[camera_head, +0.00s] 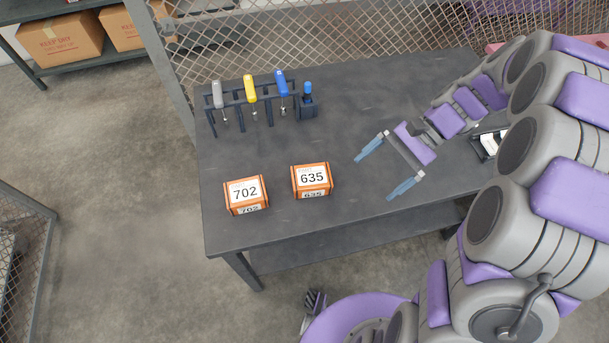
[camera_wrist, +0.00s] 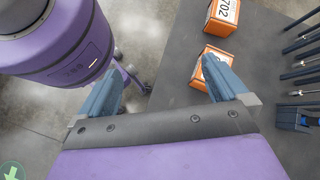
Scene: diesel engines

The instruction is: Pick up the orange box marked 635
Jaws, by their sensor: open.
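The orange box marked 635 (camera_head: 312,180) sits on the dark table, right of a similar orange box marked 702 (camera_head: 246,194). My gripper (camera_head: 380,172) is open and empty above the table, to the right of the 635 box and apart from it. In the wrist view, the 635 box (camera_wrist: 209,72) lies just beyond the right fingertip, which hides part of it. The 702 box (camera_wrist: 222,17) shows above it, cut by the top edge. My gripper's two blue fingers (camera_wrist: 158,82) are spread wide.
The dark table (camera_head: 270,228) has a tool rack (camera_head: 247,100) with screwdrivers at its back left. A blue-topped tool (camera_head: 307,98) stands beside the rack. A wire mesh fence (camera_head: 330,35) rises behind the table. The table's middle is clear.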

